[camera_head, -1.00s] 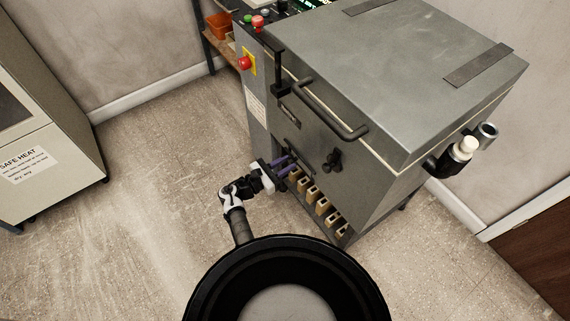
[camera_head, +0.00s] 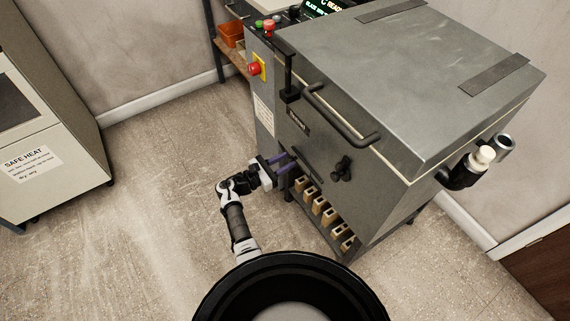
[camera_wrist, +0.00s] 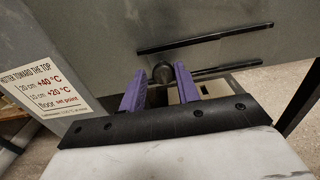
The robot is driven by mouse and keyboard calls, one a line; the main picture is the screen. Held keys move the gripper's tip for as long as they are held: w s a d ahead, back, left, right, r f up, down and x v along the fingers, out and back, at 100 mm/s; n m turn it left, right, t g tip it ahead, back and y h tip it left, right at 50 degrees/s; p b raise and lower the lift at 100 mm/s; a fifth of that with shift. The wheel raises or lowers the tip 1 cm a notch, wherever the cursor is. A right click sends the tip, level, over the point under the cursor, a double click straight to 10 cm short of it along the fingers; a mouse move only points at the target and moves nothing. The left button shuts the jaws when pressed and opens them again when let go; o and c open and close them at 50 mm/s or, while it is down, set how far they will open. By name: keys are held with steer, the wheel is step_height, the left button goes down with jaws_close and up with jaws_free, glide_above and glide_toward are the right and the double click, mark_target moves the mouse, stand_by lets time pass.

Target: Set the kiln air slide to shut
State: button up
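The kiln (camera_head: 400,75) is a large grey box. Its air slide shows in the wrist view as a round dark knob (camera_wrist: 162,72) at the left end of two dark horizontal rails (camera_wrist: 205,39) on the kiln's lower front. My gripper (camera_head: 286,163) reaches the lower left of that front. In the wrist view its two purple fingers (camera_wrist: 160,80) are apart, one on each side of the knob. Narrow gaps seem to remain between fingers and knob; contact is not clear. In the head view my fingers hide the knob, and I read no slide markings.
A dark latch knob (camera_head: 341,168) and a bar handle (camera_head: 340,115) stick out of the kiln front. Pale bricks (camera_head: 319,206) stand under the kiln. A red button (camera_head: 254,69) is on its left side. A beige cabinet (camera_head: 40,130) stands left; floor between is clear.

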steer(key=o, duration=0.3)
steer(key=shift+a, duration=0.1)
steer(key=v, duration=1.3)
steer(key=shift+s+a+b, duration=0.25)
steer(key=shift+a+b, duration=0.05)
steer(key=shift+b, duration=0.05)
